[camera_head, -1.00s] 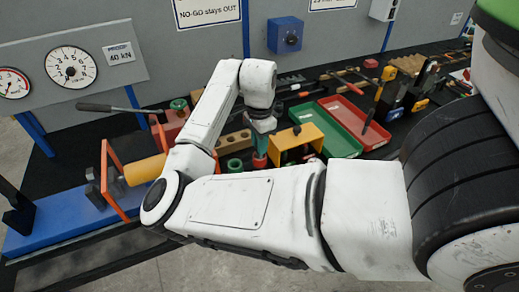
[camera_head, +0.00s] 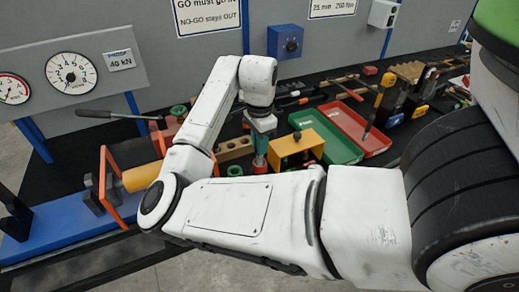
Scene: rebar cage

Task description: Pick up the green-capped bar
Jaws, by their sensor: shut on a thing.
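My gripper (camera_head: 261,144) hangs pointing down at the end of my white arm, over the dark bench, left of the yellow block. Its jaws are small and partly hidden. They are shut on the green-capped bar (camera_head: 261,147), a slim upright piece with a green part at the jaws. A red piece (camera_head: 260,164) shows directly below it. I cannot tell whether the bar's lower end touches the red piece or the bench.
A yellow block (camera_head: 291,144) stands close to the right, with a green tray (camera_head: 334,147) and a red tray (camera_head: 361,131) beyond. A green ring (camera_head: 234,168) and wooden block (camera_head: 232,148) lie left. An orange-framed press (camera_head: 107,185) stands further left.

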